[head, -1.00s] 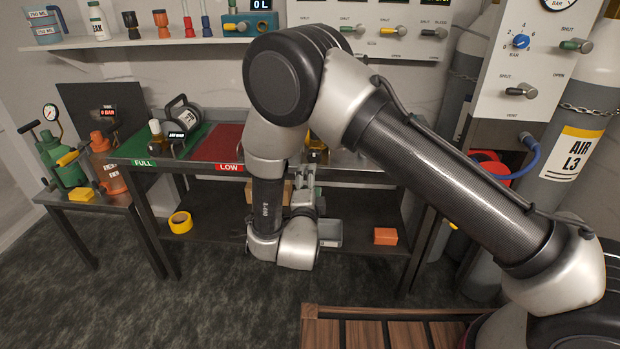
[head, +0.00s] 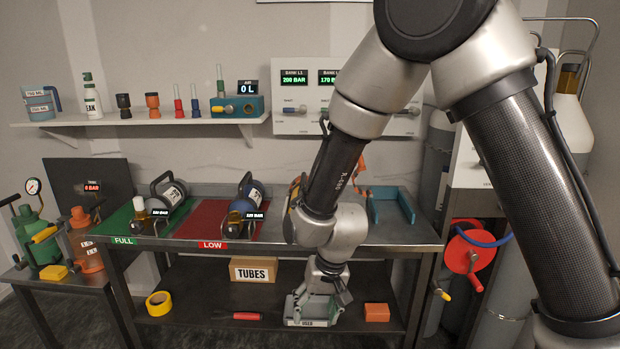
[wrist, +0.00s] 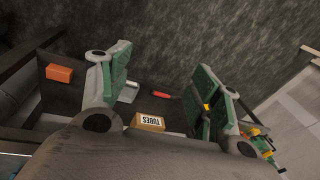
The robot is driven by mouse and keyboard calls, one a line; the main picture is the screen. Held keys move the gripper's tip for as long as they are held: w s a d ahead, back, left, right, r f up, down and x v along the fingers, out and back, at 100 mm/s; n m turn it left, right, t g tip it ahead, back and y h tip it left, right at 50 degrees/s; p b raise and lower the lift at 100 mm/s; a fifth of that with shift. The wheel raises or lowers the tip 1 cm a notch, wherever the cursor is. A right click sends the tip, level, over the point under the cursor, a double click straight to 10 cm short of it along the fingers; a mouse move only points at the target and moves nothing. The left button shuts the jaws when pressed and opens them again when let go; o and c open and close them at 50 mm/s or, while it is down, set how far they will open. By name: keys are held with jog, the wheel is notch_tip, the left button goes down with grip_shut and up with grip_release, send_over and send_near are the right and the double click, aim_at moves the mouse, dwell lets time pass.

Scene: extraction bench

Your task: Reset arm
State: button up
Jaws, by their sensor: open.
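My arm crosses the right half of the head view, bent at an elbow near the top, with its wrist hanging in front of the bench edge. My gripper (head: 318,296) points down in front of the lower shelf (head: 265,298) and overlaps a grey tray (head: 307,322) with a partly hidden label. Whether it touches the tray cannot be told. In the wrist view the two green-padded fingers of my gripper (wrist: 160,75) stand wide apart with nothing held between them.
The bench has a green FULL mat (head: 122,222) and a red LOW mat (head: 190,228), each bearing a cylinder. The lower shelf holds a TUBES box (head: 253,269), yellow tape (head: 159,303), a red-handled tool (head: 246,316) and an orange block (head: 377,312). A red reel (head: 468,255) hangs right.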

jog(key=s+d+r+t, duration=0.1)
jog(key=s+d+r, duration=0.3)
jog(key=d+r, duration=0.5)
jog(key=s+d+r+m+t+h, duration=0.1)
jog(key=s+d+r, duration=0.3)
jog(key=d+r, duration=0.6)
jog(key=s+d+r+t+h, duration=0.1)
jog(key=s+d+r, duration=0.4)
jog(key=d+r, duration=0.4)
jog(key=d, duration=0.7)
jog(key=shift+r+m+t, duration=0.2)
jog(key=shift+m+t, duration=0.1)
